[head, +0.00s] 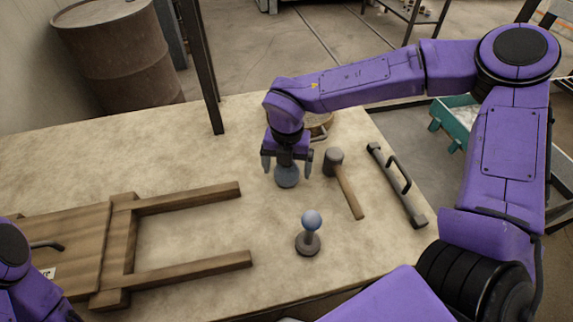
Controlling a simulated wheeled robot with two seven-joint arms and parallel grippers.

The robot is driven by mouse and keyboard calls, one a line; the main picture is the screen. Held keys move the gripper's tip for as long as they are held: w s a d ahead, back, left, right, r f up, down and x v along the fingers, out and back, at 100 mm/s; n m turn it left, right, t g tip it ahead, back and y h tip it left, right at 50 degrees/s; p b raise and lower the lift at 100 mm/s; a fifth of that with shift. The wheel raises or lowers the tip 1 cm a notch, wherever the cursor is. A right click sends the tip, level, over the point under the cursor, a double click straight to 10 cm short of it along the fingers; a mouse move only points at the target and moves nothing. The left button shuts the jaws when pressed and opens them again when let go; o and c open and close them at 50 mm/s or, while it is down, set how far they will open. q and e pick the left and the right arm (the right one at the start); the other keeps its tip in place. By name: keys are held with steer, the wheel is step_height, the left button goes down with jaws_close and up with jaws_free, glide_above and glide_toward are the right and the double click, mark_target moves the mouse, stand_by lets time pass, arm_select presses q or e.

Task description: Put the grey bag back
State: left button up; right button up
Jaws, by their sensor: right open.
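A rounded grey-blue thing (287,177), likely the grey bag, sits on the pale tabletop (210,200) directly under my right gripper (287,165). The right gripper points down with its fingers spread, one on each side of this thing. The palm hides its top, and I cannot tell whether the fingers touch it. My left arm shows only in the bottom left corner, and its gripper is out of the picture.
A mallet (335,163) and a dark bar with a handle (397,186) lie to the right. A wooden frame (190,197) lies left. A round tan object (320,124) is partly hidden behind the gripper. A dark post (203,65) rises behind.

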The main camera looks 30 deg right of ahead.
step_height(320, 180, up, 12)
steer(key=shift+r, duration=0.25)
stand_by(0.5)
